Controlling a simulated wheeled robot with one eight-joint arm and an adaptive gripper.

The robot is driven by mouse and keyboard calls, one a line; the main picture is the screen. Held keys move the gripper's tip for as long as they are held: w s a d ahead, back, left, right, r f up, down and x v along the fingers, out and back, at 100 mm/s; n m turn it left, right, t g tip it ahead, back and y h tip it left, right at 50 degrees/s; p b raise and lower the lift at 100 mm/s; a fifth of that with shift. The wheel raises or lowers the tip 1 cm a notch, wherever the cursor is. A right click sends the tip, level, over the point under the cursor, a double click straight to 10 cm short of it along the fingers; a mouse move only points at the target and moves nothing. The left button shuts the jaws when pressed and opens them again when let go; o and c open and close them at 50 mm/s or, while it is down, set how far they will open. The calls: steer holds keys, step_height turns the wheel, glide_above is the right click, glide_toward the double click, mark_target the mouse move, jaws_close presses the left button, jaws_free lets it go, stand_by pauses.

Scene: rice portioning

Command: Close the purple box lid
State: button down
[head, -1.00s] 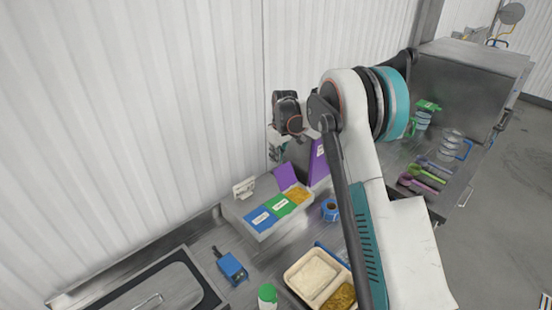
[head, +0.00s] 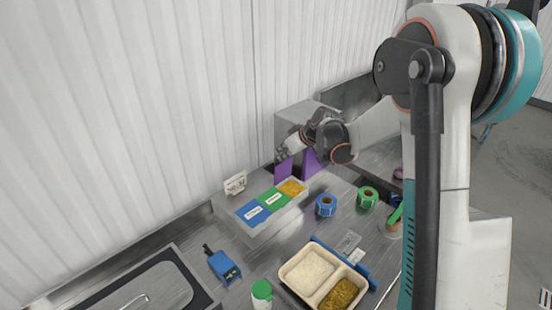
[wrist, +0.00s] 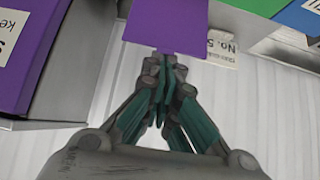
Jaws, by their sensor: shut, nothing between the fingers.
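The purple lid (head: 284,172) stands raised at the back of the right-hand compartment of a grey box. Yellow food (head: 291,188) shows in that open compartment. In the wrist view the lid (wrist: 165,25) is a flat purple panel at the top centre. My gripper (head: 283,153) is at the lid's upper edge, on the wall side. Its fingers (wrist: 163,78) are together and empty, with the tips at the lid's edge in the wrist view. I cannot tell whether they touch it.
The box's blue lid (head: 253,212) and green lid (head: 273,200) lie flat. A card (head: 235,183) stands behind the box, near the wall. A larger purple-sided object (head: 312,163) is just right of the lid. Tape rolls (head: 326,205) and a food tray (head: 322,278) are in front.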

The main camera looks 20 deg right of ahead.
mark_target(284, 163)
steer(key=s+d+t+y+b, duration=0.1)
steer(key=b, duration=0.1)
steer(key=s+d+f+t+y+b, duration=0.1)
steer(key=s+t+b, duration=0.1)
steer(key=b, duration=0.1)
steer(key=s+d+f+t+b, duration=0.1)
steer(key=s+t+b, duration=0.1)
steer(key=b, duration=0.1)
steer(key=shift+y, duration=0.4)
steer(key=s+d+f+t+b, duration=0.1)
steer(key=s+d+f+b, duration=0.2)
steer(key=s+f+b, duration=0.3)
steer(key=shift+d+f+y+b, duration=0.15)
steer(key=shift+f+y+b, duration=0.15)
steer(key=shift+f+b, duration=1.75)
steer(key=shift+r, duration=0.25)
